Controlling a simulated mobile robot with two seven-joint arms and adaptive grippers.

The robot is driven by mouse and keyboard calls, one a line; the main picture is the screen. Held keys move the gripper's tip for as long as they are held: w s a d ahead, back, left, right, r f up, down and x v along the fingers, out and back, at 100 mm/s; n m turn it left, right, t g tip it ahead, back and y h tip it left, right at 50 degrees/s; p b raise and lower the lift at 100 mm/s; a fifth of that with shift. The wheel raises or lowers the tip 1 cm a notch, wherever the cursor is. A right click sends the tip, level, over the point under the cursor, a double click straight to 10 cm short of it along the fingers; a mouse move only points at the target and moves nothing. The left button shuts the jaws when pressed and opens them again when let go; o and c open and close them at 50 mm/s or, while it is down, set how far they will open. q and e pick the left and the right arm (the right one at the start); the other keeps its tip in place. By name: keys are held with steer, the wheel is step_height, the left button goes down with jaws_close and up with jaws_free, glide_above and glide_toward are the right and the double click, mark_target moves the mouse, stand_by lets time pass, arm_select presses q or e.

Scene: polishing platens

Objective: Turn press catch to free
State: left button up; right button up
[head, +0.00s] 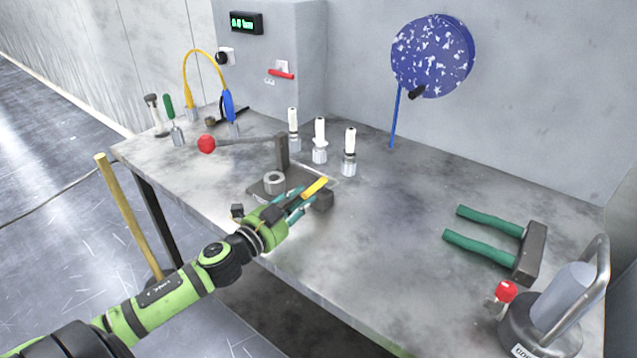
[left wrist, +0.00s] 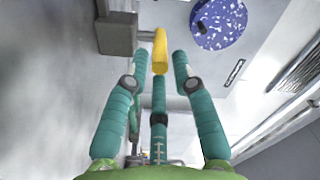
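The press stands near the table's front edge, with a dark upright post (head: 282,152), a long lever ending in a red knob (head: 206,144), and a pale ring (head: 273,182) on its base plate (head: 258,187). Its yellow catch handle (head: 316,187) sticks out at the right of the base. My left gripper (head: 300,202) is at this handle. In the left wrist view the yellow handle (left wrist: 160,48) lies between the tips of the spread teal fingers, with gaps on both sides. The gripper is open; touch is not visible. My right gripper is not in view.
Several white-topped bottles (head: 320,141) stand behind the press. A blue speckled disc (head: 432,56) hangs on the wall. The table middle is clear. A wooden pole (head: 127,215) leans at the left.

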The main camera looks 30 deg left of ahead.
mark_target(315, 184)
arm_select(q)
steer(key=w, duration=0.5)
steer(key=shift+d+r+p, duration=0.1)
steer(key=shift+d+p, duration=0.05)
steer(key=shift+p, duration=0.2)
steer(key=shift+w, duration=0.45)
steer(key=shift+w+d, duration=0.1)
steer(key=shift+w, duration=0.35)
jaws_close()
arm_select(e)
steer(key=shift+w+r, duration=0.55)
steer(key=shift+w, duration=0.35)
